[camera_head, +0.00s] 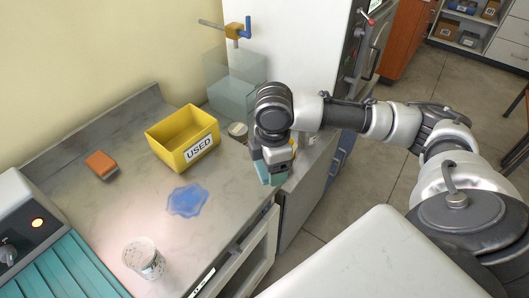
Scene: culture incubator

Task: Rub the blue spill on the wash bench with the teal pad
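The blue spill (187,201) is a flat irregular patch on the grey wash bench (120,208), in front of the yellow bin. The teal pad (265,174) is at the right edge of the bench, partly hidden under my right gripper (277,164). My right gripper points down right at the pad, to the right of the spill. Its fingers are mostly hidden, so I cannot tell whether they grip the pad. My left gripper is not in view.
A yellow bin (168,156) marked USED stands behind the spill. An orange block (101,164) lies at the left, and a clear speckled cup (143,258) stands in front. A small round jar (238,131) and clear panels (234,84) stand behind my gripper.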

